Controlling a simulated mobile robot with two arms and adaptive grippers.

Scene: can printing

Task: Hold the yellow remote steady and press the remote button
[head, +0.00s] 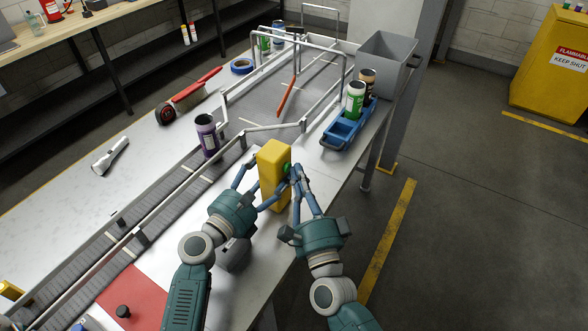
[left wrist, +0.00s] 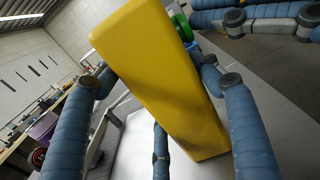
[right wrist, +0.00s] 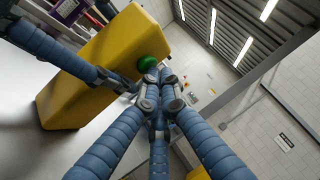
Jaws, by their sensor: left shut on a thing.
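The yellow remote (head: 274,172) stands upright at the front edge of the worktable, and it fills the middle of the left wrist view (left wrist: 160,80). My left gripper (head: 268,184) is shut on it, with blue fingers on both sides. The round green button (right wrist: 148,64) sticks out from the remote's side facing my right gripper. My right gripper (right wrist: 160,92) has its fingertips drawn together, with nothing between them. The tips are right beside the button; I cannot tell whether they touch it. In the head view the fingers partly hide the button (head: 287,168).
A purple can (head: 207,136) stands by the conveyor (head: 75,251). A blue tray (head: 343,133) with a green-and-white can (head: 355,100) and a dark can is behind at the right.

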